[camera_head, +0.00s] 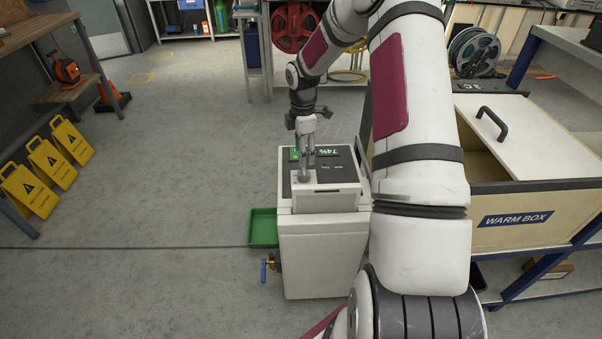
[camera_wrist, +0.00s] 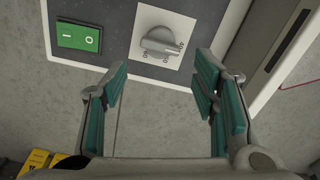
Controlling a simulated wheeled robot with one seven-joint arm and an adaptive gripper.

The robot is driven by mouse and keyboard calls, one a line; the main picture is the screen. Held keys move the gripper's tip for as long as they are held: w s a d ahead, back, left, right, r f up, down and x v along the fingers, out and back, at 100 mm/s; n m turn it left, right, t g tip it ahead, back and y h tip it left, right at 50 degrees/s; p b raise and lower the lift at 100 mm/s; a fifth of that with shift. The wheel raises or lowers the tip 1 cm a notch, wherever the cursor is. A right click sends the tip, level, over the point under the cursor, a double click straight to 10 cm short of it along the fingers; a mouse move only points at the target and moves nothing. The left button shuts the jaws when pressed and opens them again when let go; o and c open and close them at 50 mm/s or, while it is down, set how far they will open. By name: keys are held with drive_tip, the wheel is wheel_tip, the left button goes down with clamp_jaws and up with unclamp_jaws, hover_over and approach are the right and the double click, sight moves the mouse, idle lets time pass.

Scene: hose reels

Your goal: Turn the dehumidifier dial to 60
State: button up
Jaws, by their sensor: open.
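The dehumidifier (camera_head: 318,255) is a pale grey box standing on the floor, with a dark panel on top and a green display that reads about 74%. A green rocker switch (camera_wrist: 78,36) sits left of the dial. My gripper (camera_wrist: 162,88) is open and empty, with teal finger pads apart, and the dial shows beyond the fingertips between them, not touched. In the head view my gripper (camera_head: 305,172) is over the panel and hides the dial.
A green tray (camera_head: 263,228) and a blue-handled valve (camera_head: 264,270) are at the dehumidifier's left side. The warm box (camera_head: 520,222) stands close on the right. Yellow caution signs (camera_head: 47,168) stand at far left. The floor between is clear.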

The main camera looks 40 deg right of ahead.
sight(303, 170)
wheel_tip(303, 170, down, 8)
drive_tip(key=shift+f+b, duration=0.25)
drive_tip(key=shift+b, duration=0.6)
drive_tip(key=c, duration=1)
